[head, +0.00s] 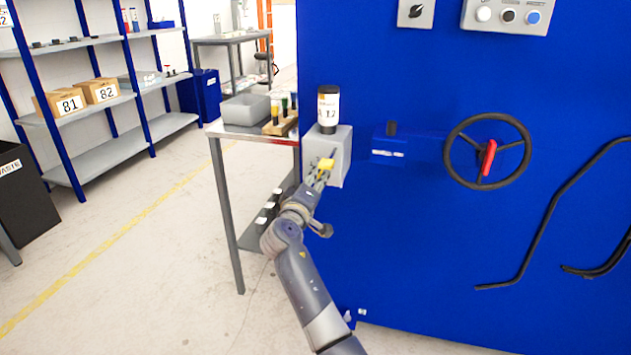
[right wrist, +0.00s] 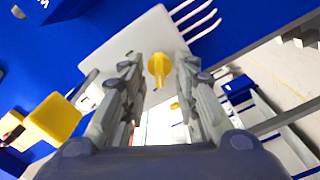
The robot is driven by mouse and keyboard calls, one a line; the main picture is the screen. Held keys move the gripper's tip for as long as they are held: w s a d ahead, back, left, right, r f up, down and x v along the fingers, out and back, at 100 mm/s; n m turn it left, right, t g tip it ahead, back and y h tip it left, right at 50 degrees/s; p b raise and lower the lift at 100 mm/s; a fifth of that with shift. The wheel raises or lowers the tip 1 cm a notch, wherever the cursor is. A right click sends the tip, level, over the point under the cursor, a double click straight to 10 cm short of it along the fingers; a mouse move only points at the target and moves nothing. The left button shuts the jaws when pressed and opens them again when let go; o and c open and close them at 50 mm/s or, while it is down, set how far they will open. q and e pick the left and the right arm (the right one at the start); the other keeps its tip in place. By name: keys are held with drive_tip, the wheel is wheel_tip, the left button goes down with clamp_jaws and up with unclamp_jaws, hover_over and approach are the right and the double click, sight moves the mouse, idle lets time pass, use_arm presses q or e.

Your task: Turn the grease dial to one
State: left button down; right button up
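The yellow dial (head: 325,165) is on the front of a pale grey box (head: 342,150) fixed to the blue machine. A dark-capped bottle (head: 328,108) with a white and orange label stands on this box. My right gripper (head: 321,176) is right in front of the dial and partly covers it. In the right wrist view, the yellow dial (right wrist: 159,66) shows between the two spread fingertips (right wrist: 160,62), with gaps on both sides. I see no contact; the depth between fingertips and dial is hard to tell. The dial's markings are not readable. My left gripper is out of view.
A metal table (head: 222,140) with a grey bin (head: 246,109) and a rack of small bottles (head: 282,118) stands left of the box. A handwheel (head: 448,150) and bent black rails (head: 530,245) are on the machine at right. Open floor lies at left.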

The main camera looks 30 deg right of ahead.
drive_tip(key=v, duration=1.2)
